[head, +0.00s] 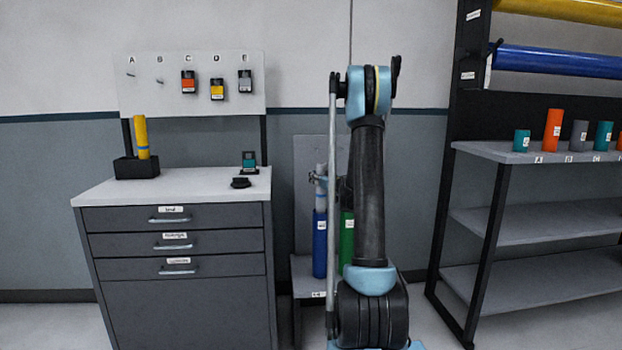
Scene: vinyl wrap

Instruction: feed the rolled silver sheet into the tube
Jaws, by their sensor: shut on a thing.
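The rolled silver sheet (321,199) stands upright, a slim pale roll partly hidden by my gripper. My gripper (318,179) is small in the head view, left of my arm, and is shut on the roll. The roll's lower end meets the top of an upright blue tube (319,250) with a white label. I cannot tell whether the end is inside the tube or just above it. A green tube (347,235) stands to the right, mostly hidden behind my arm.
The tubes stand on a low grey stand (308,284). A drawer cabinet (182,247) at left carries a black holder (137,168) with a yellow roll (141,133). A shelf rack (545,229) stands right. My arm blocks the middle.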

